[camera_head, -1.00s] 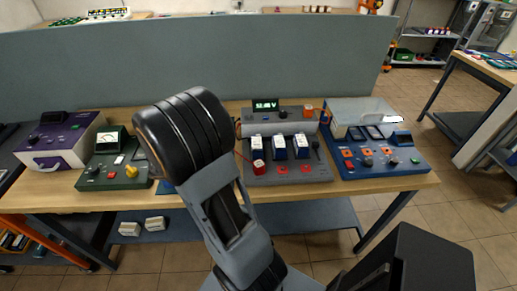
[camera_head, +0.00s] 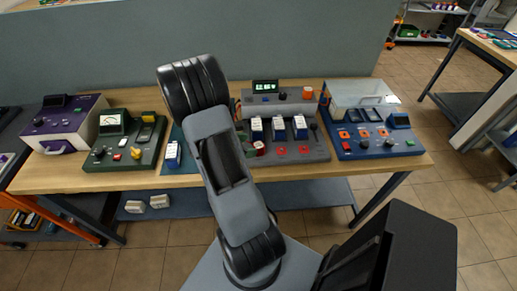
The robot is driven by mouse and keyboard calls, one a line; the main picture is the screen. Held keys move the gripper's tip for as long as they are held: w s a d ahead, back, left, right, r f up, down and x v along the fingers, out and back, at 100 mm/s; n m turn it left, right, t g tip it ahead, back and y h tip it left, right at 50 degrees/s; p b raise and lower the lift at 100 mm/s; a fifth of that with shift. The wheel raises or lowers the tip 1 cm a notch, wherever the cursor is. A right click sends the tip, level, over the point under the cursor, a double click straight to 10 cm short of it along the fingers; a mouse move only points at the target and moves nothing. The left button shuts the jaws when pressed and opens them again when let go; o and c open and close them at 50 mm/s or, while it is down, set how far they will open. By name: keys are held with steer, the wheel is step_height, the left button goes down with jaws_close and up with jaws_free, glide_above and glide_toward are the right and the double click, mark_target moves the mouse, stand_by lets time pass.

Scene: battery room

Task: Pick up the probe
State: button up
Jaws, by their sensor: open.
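The grey tester (camera_head: 288,103) stands on the wooden bench behind my arm. A small red cylinder (camera_head: 260,148) sits at its left front, beside a white-and-blue block, with a red lead by it. A thin dark upright piece (camera_head: 314,128) stands at the tester's right side. I cannot tell for sure which of these is the probe. My arm rises in front of the bench and covers the tester's left part. My gripper does not show; only arm links are in view.
The green meter unit (camera_head: 130,138) and purple unit (camera_head: 66,125) stand left. A white-and-blue block (camera_head: 173,154) is near the green unit. The blue unit (camera_head: 372,140) with a clear lid stands right. A grey partition (camera_head: 200,45) runs behind the bench. Floor shows in front.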

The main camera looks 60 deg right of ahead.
mark_target(259, 145)
steer(key=shift+p+x, duration=0.55)
steer(key=shift+x, duration=1.95)
steer(key=c, duration=1.1)
